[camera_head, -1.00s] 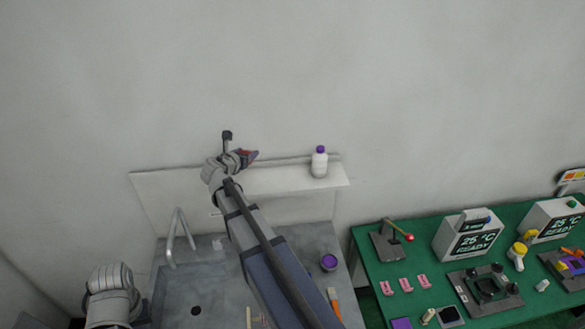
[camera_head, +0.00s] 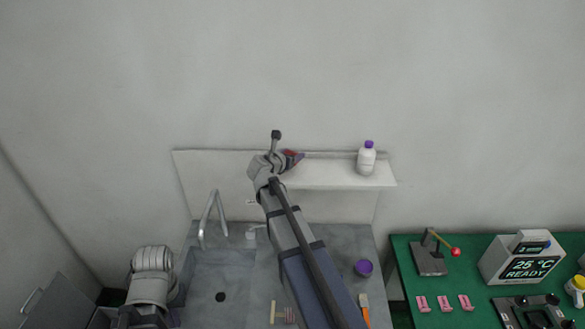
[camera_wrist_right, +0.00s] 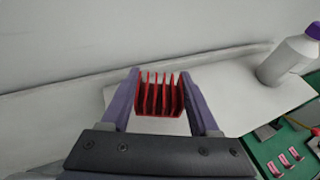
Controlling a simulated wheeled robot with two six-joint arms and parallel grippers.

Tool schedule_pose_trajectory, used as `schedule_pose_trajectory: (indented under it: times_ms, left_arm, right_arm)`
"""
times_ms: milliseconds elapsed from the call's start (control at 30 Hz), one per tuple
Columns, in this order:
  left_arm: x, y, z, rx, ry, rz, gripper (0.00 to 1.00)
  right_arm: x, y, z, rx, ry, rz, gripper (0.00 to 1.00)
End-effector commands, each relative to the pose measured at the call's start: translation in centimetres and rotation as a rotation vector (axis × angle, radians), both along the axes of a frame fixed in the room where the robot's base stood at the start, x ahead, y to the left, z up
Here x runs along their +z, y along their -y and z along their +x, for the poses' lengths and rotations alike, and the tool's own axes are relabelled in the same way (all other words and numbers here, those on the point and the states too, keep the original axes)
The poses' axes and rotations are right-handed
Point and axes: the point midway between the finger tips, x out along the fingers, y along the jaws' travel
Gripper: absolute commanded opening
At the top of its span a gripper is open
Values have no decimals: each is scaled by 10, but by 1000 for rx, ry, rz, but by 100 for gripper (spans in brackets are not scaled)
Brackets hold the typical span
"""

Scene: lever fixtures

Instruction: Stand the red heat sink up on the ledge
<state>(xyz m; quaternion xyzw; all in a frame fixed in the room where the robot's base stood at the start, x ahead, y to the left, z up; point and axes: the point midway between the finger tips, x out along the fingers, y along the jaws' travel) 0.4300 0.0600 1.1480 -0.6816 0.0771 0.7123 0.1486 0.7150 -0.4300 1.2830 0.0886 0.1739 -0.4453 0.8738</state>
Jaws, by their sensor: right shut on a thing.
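The red heat sink (camera_wrist_right: 158,100) sits between the two purple fingers of my right gripper (camera_wrist_right: 159,76), which is shut on it. Its fins stand up and point away from the wrist camera. In the head view the heat sink (camera_head: 291,154) is a small red patch, largely covered by the gripper, over the white ledge (camera_head: 335,176) near its back. I cannot tell whether its underside touches the ledge. My left arm shows at the lower left by the sink; its wrist is in view, but its fingers cannot be made out.
A white bottle with a purple cap (camera_head: 366,160) stands on the ledge to the right. A faucet (camera_head: 211,217) and sink basin lie below, with a purple cup (camera_head: 363,268) on the counter. A green table (camera_head: 408,262) with a red-knobbed lever (camera_head: 433,255) is at the right.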

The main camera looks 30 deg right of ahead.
Motion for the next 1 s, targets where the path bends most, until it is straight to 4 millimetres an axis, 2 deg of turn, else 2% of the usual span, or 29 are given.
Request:
schedule_pose_trajectory:
  times_ms: [367,800,833,1000]
  left_arm:
    - [-38,0,0,3,2,-1,0]
    - [-41,0,0,3,2,-1,0]
    - [-41,0,0,3,2,-1,0]
    - [-39,0,0,3,2,-1,0]
  right_arm:
    - [-38,0,0,0,0,0,6]
    - [-41,0,0,0,0,0,6]
    - [-41,0,0,0,0,0,63]
    - [-39,0,0,0,0,0,82]
